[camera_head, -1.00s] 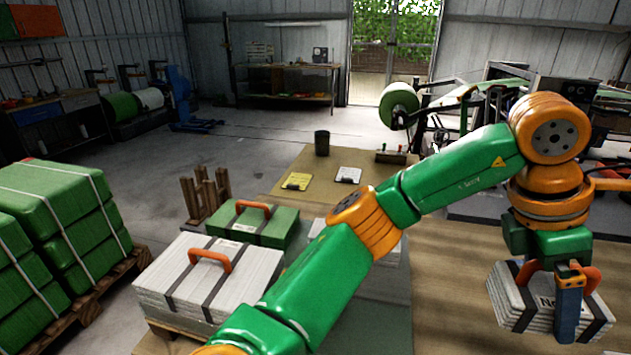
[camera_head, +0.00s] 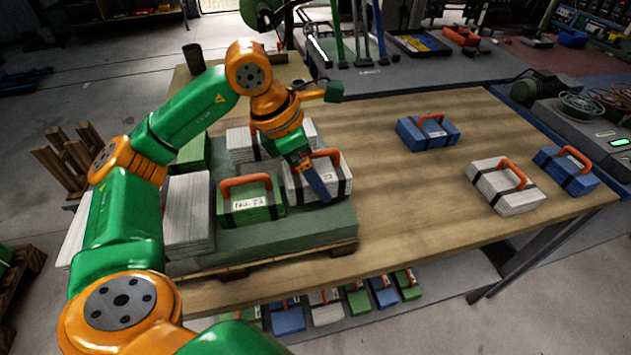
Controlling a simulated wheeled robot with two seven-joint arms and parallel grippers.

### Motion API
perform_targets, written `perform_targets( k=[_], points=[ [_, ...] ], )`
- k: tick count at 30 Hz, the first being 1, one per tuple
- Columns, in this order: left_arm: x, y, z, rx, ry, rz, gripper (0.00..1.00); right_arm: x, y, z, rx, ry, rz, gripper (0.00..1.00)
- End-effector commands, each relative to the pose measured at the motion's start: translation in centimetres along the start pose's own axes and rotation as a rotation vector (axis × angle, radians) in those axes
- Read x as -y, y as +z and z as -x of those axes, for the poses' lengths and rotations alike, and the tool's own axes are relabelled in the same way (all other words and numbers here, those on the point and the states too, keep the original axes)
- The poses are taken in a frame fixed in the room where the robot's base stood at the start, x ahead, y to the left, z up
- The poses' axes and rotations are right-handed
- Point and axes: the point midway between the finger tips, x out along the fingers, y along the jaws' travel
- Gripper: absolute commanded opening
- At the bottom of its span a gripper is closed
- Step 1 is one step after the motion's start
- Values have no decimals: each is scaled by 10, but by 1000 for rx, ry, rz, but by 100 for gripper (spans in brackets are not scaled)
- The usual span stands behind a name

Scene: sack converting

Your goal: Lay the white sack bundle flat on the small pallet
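The white sack bundle (camera_head: 332,178) has dark straps, an orange handle and a label. It appears level at the right side of the green-topped small pallet (camera_head: 290,232), but I cannot tell whether its underside touches. My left gripper (camera_head: 316,184) is at its handle, a blue finger crossing the bundle's front; it looks shut on the bundle, though the far finger is hidden. A green bundle (camera_head: 250,204) sits just left of it on the pallet, and another white bundle (camera_head: 243,146) lies behind. My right gripper is not in view.
On the wooden table (camera_head: 420,225) to the right lie a blue bundle (camera_head: 427,132), a white bundle (camera_head: 506,187) and another blue bundle (camera_head: 566,171).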

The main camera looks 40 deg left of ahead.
Motion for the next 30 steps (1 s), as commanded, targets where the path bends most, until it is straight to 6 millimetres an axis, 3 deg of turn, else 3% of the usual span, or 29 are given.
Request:
perform_targets(
  k=[1,4,14,15,16,26,30],
  points=[
    [1,-5,-12,-5,-4,1,30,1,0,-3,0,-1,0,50],
    [1,-10,-24,-3,-3,-1,30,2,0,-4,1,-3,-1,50],
    [1,-10,-28,1,-2,-1,30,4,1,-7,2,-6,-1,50],
    [1,-10,-28,0,-2,-1,92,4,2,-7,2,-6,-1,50],
    [1,-10,-27,0,-2,-1,100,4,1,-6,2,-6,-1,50],
    [0,-8,-19,1,-1,0,100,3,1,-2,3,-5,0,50],
    [0,-7,7,5,1,-1,100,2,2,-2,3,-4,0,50]
  ],
)
